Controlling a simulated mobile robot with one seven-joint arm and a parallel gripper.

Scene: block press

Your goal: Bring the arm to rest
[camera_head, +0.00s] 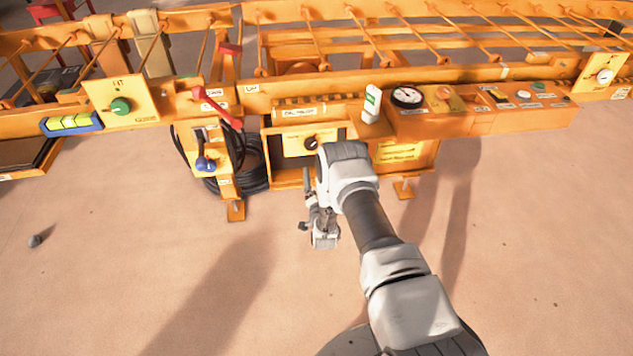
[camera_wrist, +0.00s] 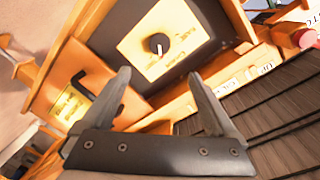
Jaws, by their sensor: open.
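My arm reaches up from the bottom of the head view to the front of an orange machine (camera_head: 440,125). Its bent end hangs in front of an open box under the machine's panel. My gripper (camera_wrist: 158,74) is open, with two grey fingers apart and nothing between them. Ahead of it in the wrist view is a black rotary knob (camera_wrist: 159,44) on a yellow plate, set in a dark recess. The same knob shows in the head view (camera_head: 311,142), just above and left of my wrist. The fingers look apart from the knob. In the head view the fingertips are hard to make out.
A blue-handled lever (camera_head: 205,163) and a red lever (camera_head: 218,107) stand left of my arm. A gauge (camera_head: 407,96) and buttons line the panel at right. Yellow blocks lie in a blue tray (camera_head: 85,127) at far left. The floor (camera_head: 130,260) in front is mostly clear.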

